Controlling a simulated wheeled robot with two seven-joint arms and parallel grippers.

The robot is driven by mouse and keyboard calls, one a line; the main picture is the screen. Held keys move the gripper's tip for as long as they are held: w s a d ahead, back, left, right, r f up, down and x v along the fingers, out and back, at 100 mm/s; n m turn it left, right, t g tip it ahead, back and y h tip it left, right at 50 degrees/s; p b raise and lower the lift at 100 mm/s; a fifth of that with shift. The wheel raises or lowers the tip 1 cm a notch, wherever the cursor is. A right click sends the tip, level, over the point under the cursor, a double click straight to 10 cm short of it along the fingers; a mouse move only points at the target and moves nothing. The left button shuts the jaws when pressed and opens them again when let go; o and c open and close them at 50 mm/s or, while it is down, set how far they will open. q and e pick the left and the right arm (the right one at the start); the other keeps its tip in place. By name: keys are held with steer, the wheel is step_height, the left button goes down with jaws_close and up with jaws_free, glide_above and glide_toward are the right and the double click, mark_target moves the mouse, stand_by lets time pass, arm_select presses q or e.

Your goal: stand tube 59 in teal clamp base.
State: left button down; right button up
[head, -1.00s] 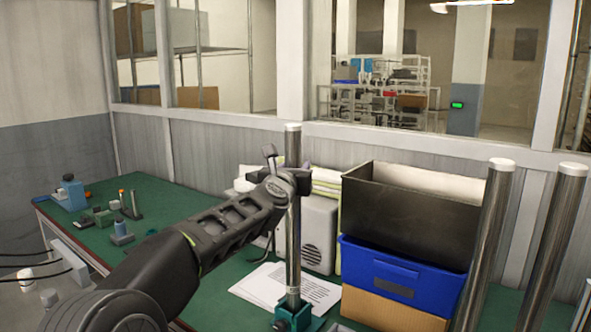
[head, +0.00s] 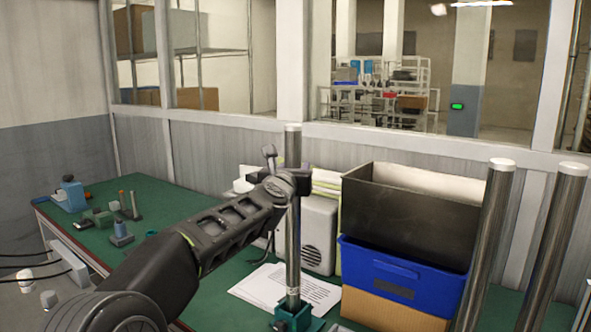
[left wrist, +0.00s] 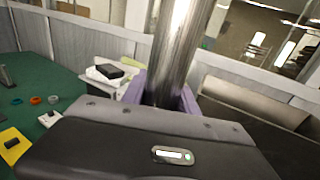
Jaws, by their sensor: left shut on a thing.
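A shiny metal tube (head: 293,235) with a pale cap stands upright near the middle of the head view. A pale label band is near its lower end; its number is too small to read. The tube's lower end meets the teal clamp base (head: 293,320), at the bottom edge of the picture; how deep it sits is hidden. My left gripper (head: 291,184) is shut on the tube's upper part. The tube also fills the middle of the left wrist view (left wrist: 173,55), between purple finger pads. My right gripper is not in view.
Two more metal tubes (head: 485,240) stand at the right. A black bin (head: 405,225) sits on a blue crate (head: 400,275) beside the held tube. Papers (head: 262,284) lie by the clamp base. Small tools and a blue device (head: 72,192) are on the green table at left.

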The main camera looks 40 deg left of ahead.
arm_select(q)
steer(key=shift+f+b, duration=0.4)
steer(key=shift+b, duration=0.15)
steer(key=c, duration=1.2)
jaws_free()
steer(key=shift+c, duration=0.2)
steer(key=b+v, duration=0.2)
steer(key=v, duration=0.9)
steer(key=shift+f, duration=0.15)
